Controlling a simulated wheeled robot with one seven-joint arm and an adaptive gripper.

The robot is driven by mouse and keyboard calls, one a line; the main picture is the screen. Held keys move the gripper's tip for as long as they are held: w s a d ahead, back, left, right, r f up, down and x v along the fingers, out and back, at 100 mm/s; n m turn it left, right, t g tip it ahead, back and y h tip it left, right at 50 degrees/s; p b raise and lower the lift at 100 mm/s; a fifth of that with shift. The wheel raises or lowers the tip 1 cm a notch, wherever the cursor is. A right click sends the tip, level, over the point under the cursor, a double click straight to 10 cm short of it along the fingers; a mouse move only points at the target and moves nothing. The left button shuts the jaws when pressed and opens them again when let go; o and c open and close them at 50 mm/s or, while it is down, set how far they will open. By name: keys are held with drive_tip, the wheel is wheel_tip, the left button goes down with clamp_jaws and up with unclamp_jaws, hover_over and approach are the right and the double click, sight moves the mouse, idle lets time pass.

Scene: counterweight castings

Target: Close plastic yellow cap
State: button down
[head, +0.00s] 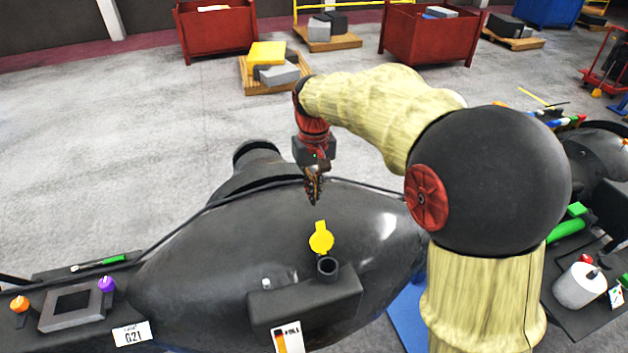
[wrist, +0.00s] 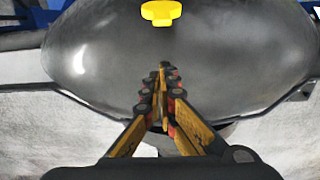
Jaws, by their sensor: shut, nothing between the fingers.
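The yellow plastic cap (head: 321,238) stands open on the large dark casting (head: 190,262), tilted up behind the round dark opening (head: 327,267) of a short neck. In the wrist view the cap (wrist: 161,12) shows at the top edge, beyond my fingertips; the opening cannot be seen there. My gripper (head: 315,198) points down above the casting, behind the cap and slightly left of it in the head view. Its fingers are together and empty, and they also show in the wrist view (wrist: 163,70). The gripper is apart from the cap.
A dark block (head: 300,298) carries the neck. A grey frame (head: 72,308), an orange knob (head: 19,304) and a purple knob (head: 106,284) are at the left. A white canister (head: 579,287) is at the right. Red bins (head: 217,32) and pallets stand far back on open floor.

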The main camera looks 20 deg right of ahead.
sight(321, 237)
drive_tip(key=f, duration=0.4)
drive_tip(key=shift+s+p, duration=0.25)
drive_tip(key=shift+p, duration=0.1)
drive_tip(key=s, duration=0.3)
drive_tip(key=shift+s+r+p, duration=0.1)
drive_tip(key=shift+r+p, duration=0.3)
drive_tip(key=shift+b, duration=0.35)
